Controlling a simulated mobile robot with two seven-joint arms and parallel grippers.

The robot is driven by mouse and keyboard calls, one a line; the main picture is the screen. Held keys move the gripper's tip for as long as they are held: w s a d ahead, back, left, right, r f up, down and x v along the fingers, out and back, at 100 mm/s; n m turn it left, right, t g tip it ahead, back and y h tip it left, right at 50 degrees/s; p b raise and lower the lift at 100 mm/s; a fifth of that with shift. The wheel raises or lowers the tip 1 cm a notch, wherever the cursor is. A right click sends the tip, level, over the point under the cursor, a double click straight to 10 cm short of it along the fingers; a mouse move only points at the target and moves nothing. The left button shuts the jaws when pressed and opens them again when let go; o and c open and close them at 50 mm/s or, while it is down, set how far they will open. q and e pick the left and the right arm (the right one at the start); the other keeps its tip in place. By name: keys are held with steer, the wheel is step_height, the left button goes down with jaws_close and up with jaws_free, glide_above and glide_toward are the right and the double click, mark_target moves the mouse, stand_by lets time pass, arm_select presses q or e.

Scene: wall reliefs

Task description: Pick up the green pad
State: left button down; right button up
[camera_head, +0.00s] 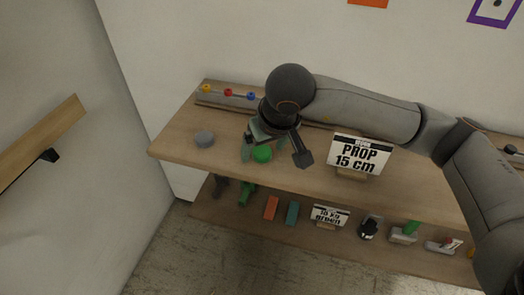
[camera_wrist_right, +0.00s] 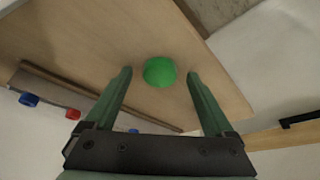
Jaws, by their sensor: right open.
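The green pad (camera_head: 262,154) is a small round disc lying on the upper wooden shelf. It also shows in the wrist view (camera_wrist_right: 159,71), whole and bare, between the lines of the two fingers. My right gripper (camera_wrist_right: 159,75) is open and empty, above the pad and pointing down at it. The pad lies beyond the fingertips in the wrist view, and I see no contact. My left gripper is not in view.
A rail with coloured knobs (camera_head: 228,93) runs along the back. A sign (camera_head: 359,155) stands to the right. The lower shelf holds several items, including an orange block (camera_head: 271,207). A wooden rail (camera_head: 40,142) is on the left wall.

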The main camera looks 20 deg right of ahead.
jaws_close()
stand_by(0.7)
steer(key=shift+r, duration=0.15)
